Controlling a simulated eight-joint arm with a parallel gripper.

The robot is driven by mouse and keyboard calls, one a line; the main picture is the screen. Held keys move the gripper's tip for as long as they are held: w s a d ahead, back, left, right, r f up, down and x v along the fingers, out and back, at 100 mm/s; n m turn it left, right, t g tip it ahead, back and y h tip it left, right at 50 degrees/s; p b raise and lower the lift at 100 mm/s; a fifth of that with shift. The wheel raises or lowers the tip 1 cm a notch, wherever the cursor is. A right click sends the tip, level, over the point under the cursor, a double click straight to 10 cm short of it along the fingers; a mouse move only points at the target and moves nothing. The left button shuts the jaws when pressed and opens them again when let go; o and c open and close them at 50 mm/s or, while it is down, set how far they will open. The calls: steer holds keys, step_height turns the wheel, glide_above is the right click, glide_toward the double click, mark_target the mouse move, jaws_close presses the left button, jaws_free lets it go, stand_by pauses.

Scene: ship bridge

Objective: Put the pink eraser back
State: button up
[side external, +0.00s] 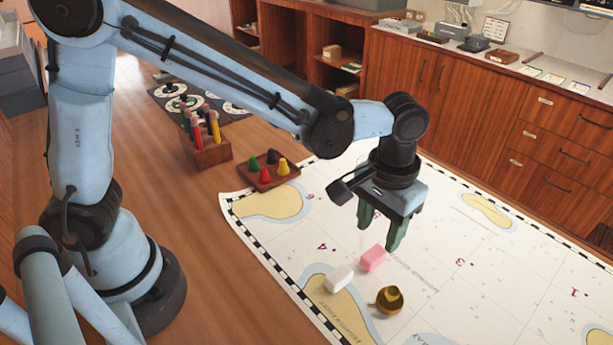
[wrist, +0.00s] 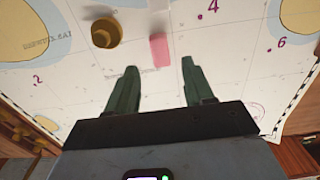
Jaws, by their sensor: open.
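The pink eraser (side external: 373,258) lies on the sea chart (side external: 450,230), near a white eraser (side external: 339,278) and a brass pot-like piece (side external: 389,299). In the wrist view the pink eraser (wrist: 159,50) lies beyond the fingertips, between their lines, with the brass piece (wrist: 106,33) to its left. My gripper (side external: 379,236) is open and empty, pointing down above the chart just behind the pink eraser. Its two green fingers (wrist: 160,68) also show in the wrist view, apart from the eraser. The white eraser is not clearly visible in the wrist view.
A wooden tray (side external: 262,181) with red, green, black and yellow pegs stands at the chart's edge. Beside it is a wooden holder (side external: 208,152) with upright pencils. A dark sheet with round dials (side external: 192,101) lies farther back. The chart's right side is clear.

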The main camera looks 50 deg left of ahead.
mark_target(374, 254)
step_height(374, 254, up, 6)
steer(key=s+a+t, duration=0.3)
steer(key=a, duration=0.6)
steer(key=s+a+r+t, duration=0.1)
steer(key=s+a+t, duration=0.2)
steer(key=a, duration=0.7)
steer(key=shift+s+a+t, duration=0.15)
steer(key=shift+a+t, duration=0.05)
steer(key=shift+t, duration=0.4)
